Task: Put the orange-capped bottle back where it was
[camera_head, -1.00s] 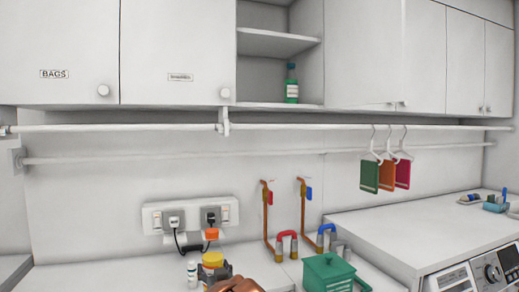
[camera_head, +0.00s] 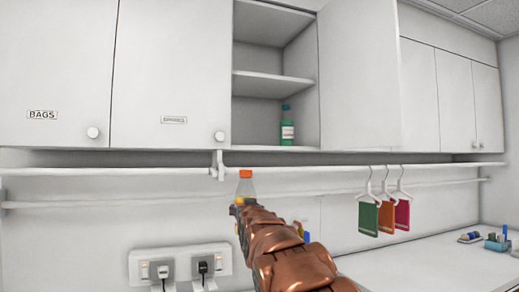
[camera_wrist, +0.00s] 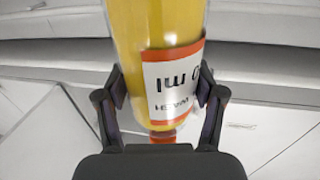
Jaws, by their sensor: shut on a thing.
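The orange-capped bottle (camera_head: 246,186) is in my gripper (camera_head: 241,208), raised in front of the wall below the open shelf. In the wrist view the bottle (camera_wrist: 158,50) has yellow contents and a white label with red and black print. Both fingers of my gripper (camera_wrist: 160,110) are shut on its sides. The open shelf unit (camera_head: 272,77) above has a green bottle (camera_head: 287,127) standing at the right of its lower compartment. The left of that compartment is bare.
Closed white cabinets flank the shelf, one labelled BAGS (camera_head: 43,114). A rail (camera_head: 330,170) with a bracket (camera_head: 218,165) runs below the shelf. Sockets with plugs (camera_head: 180,265) are on the wall at lower left.

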